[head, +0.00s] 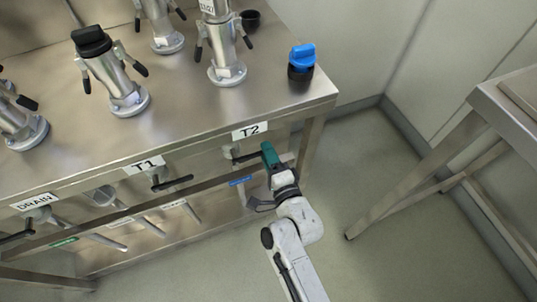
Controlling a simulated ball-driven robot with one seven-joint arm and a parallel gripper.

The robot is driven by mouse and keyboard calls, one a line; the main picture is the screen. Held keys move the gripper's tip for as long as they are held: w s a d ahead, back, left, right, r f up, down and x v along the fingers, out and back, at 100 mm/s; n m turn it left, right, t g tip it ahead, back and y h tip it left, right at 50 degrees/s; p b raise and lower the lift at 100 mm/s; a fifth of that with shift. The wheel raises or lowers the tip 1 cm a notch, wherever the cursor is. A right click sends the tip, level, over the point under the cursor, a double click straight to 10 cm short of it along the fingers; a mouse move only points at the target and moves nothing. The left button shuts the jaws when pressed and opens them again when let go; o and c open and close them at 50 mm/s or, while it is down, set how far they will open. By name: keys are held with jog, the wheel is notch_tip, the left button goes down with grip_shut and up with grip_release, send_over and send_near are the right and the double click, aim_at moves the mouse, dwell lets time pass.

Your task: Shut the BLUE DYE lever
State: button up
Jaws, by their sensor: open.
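The blue label (240,181) sits on the bench front under the T2 sign, but its text is too small to read. Above it, a black lever (247,156) lies roughly level across a valve on the T2 pipe. I cannot tell for certain that this is the BLUE DYE lever. My gripper (268,151), with a teal end, is open at the lever's right end. It hides part of the pipe and bench edge there. I cannot tell whether it touches the lever.
The T1 lever (173,183) and the DRAIN lever (17,236) stick out further left. Steel fittings (227,70) and a black cup with a blue top (301,66) stand on the steel bench (190,92). A second table (470,125) stands right, with clear floor between.

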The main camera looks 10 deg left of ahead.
jog(key=b+v, duration=0.4)
jog(key=v, duration=0.6)
jog(key=shift+s+d, duration=0.3)
